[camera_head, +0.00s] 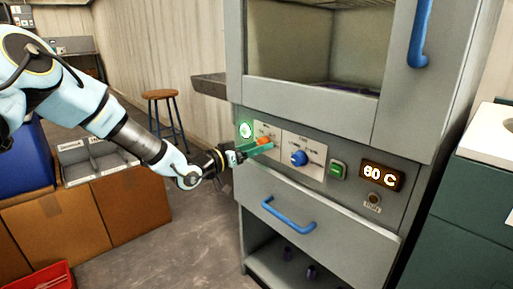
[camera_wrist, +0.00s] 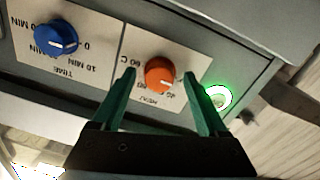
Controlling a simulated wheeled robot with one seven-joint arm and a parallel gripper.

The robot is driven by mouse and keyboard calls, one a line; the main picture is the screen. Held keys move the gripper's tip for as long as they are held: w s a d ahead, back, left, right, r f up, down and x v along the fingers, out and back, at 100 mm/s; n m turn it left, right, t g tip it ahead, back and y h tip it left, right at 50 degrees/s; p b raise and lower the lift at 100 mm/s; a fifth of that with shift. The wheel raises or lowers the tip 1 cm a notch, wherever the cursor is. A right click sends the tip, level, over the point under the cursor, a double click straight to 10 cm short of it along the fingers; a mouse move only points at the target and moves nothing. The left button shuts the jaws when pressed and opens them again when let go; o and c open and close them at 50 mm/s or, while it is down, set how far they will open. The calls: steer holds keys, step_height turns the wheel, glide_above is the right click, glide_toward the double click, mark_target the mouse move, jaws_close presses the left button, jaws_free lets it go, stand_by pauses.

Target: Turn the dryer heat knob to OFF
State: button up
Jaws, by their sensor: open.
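The dryer (camera_head: 330,130) is a grey cabinet with a control panel across its front. The orange heat knob (camera_head: 264,141) sits on the panel's left part, partly behind my gripper in the head view. In the wrist view the heat knob (camera_wrist: 160,76) lies between the tips of my gripper's green fingers (camera_wrist: 163,88). The fingers are open, one on each side of the knob, with visible gaps. Temperature labels, including 60 C, surround the knob, and a light pointer mark shows on its right side in the wrist view. In the head view my gripper (camera_head: 262,147) reaches the panel from the left.
A blue time knob (camera_head: 299,158) is right of the heat knob. A green switch (camera_head: 338,169), a display (camera_head: 382,176) reading 60 C and a lit green ring (camera_head: 246,130) share the panel. A blue drawer handle (camera_head: 288,217) protrudes below. A stool (camera_head: 161,95) stands behind.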

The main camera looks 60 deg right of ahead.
steer(key=v, duration=1)
steer(key=shift+w+a, duration=0.2)
steer(key=shift+a, duration=0.15)
